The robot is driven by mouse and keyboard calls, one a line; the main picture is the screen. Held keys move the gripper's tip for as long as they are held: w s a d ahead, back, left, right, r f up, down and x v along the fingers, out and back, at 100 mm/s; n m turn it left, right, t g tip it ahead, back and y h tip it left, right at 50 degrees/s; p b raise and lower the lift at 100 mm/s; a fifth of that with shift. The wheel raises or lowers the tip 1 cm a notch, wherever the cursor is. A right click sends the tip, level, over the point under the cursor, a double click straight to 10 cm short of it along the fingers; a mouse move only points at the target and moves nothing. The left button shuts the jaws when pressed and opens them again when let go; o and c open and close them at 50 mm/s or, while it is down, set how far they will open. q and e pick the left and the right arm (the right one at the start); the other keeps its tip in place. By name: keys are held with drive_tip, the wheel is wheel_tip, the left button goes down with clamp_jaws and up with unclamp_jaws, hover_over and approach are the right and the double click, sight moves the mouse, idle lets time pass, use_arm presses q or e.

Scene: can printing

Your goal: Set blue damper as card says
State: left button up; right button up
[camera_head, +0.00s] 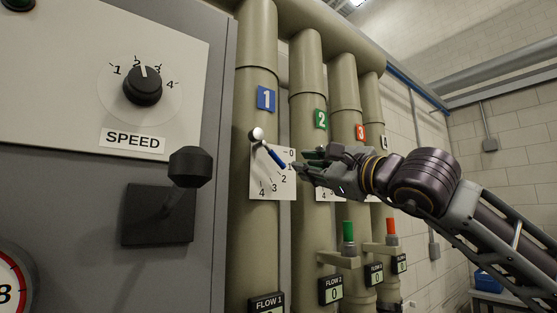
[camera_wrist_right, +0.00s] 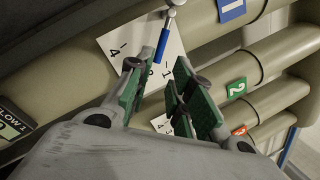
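The blue damper handle (camera_head: 275,157) hangs from a round silver knob on the first pipe, under a blue tag marked 1 (camera_head: 265,98). It slants down and right across a white scale plate (camera_head: 262,170) numbered 0 to 4, its tip roughly between 1 and 2. My right gripper (camera_head: 303,166) is just right of the handle's tip, apart from it. In the right wrist view the blue handle (camera_wrist_right: 162,46) lies ahead of the gap between the open, green-padded fingers of the gripper (camera_wrist_right: 158,80); nothing is between them. My left gripper is out of view. I see no instruction card.
Pipes with a green 2 tag (camera_head: 320,119) and a red 3 tag (camera_head: 360,133) stand close at the right, partly behind my right arm. A panel with a SPEED dial (camera_head: 143,86) and a black lever (camera_head: 190,167) is at left. Flow displays (camera_head: 331,290) sit low.

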sight(280, 161)
drive_tip(key=shift+p+x, duration=2.65)
drive_tip(key=shift+x, duration=3.35)
clamp_jaws()
